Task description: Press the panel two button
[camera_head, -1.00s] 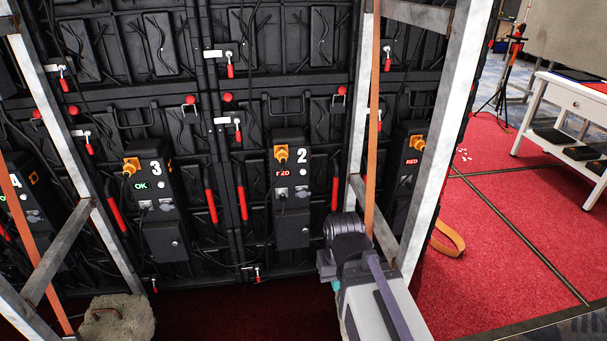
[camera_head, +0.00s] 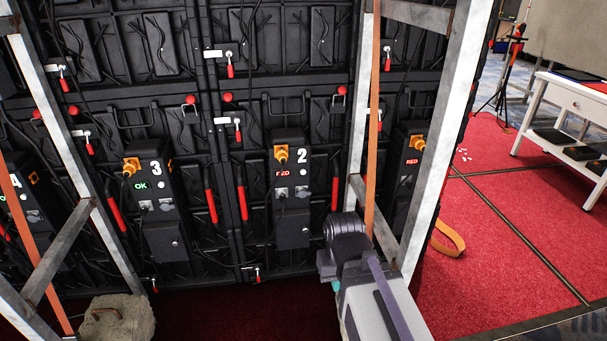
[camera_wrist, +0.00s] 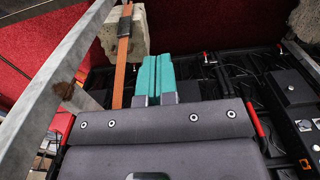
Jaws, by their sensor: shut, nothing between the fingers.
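Panel two (camera_head: 292,215) is a black box marked with a white 2 on the back of the video wall. It has an orange plug at the top and a small display reading RED (camera_head: 282,173). A small round silver knob (camera_head: 305,230) sits on its lower part; I cannot tell whether this is the button. In the wrist view, my gripper (camera_wrist: 153,78) has teal fingers closed together with nothing between them. A black panel box (camera_wrist: 292,90) with a round silver knob is to its right, apart from the fingers; its number cannot be read.
Panel three (camera_head: 155,205) reads OK, left of panel two. A metal frame post (camera_head: 362,110) and orange strap (camera_head: 374,150) stand right of panel two, close to my arm. A stone weight (camera_head: 118,318) sits lower left. Open red carpet (camera_head: 500,230) lies to the right.

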